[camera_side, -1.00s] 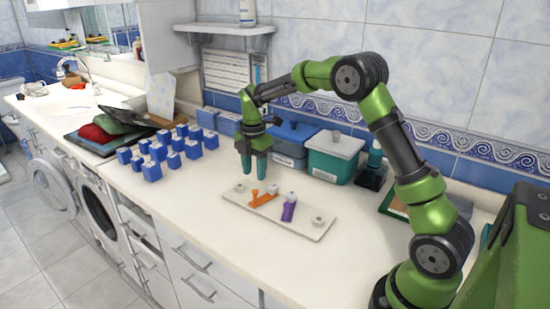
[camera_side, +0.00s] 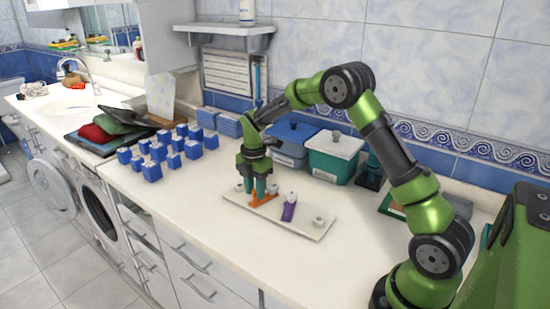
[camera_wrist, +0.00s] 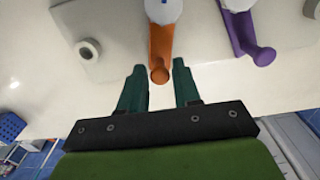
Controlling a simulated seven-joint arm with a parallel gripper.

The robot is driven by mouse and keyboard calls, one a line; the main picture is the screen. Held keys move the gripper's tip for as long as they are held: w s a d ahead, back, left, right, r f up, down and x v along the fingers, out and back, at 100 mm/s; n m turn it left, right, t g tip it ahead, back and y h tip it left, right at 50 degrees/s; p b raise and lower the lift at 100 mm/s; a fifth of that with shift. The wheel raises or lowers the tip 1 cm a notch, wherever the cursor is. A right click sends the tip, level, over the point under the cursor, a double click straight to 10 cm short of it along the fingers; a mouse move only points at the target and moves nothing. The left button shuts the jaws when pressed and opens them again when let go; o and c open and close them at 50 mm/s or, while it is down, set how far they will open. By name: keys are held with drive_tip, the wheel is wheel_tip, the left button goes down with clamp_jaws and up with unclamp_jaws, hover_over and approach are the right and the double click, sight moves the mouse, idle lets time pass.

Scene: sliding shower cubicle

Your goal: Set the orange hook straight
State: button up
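The orange hook (camera_side: 263,200) is on a flat white board (camera_side: 306,229) on the counter. In the wrist view the hook (camera_wrist: 160,42) runs from a white knob at the top edge down to a rounded end. My gripper (camera_side: 261,188) is low over the board, pointing down. In the wrist view my gripper (camera_wrist: 158,68) is open, with one teal finger on each side of the hook's rounded end and gaps showing. A purple hook (camera_side: 289,209) sits beside the orange one, slanted in the wrist view (camera_wrist: 243,35). Part of the orange hook is hidden by the fingers.
A bare round knob (camera_side: 318,221) stands at the board's right end. Several blue blocks (camera_side: 173,160) stand to the left. A teal box with a white lid (camera_side: 333,160) and a blue box (camera_side: 291,145) stand behind. The counter in front of the board is clear.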

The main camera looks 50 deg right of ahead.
drive_tip(key=c, duration=0.4)
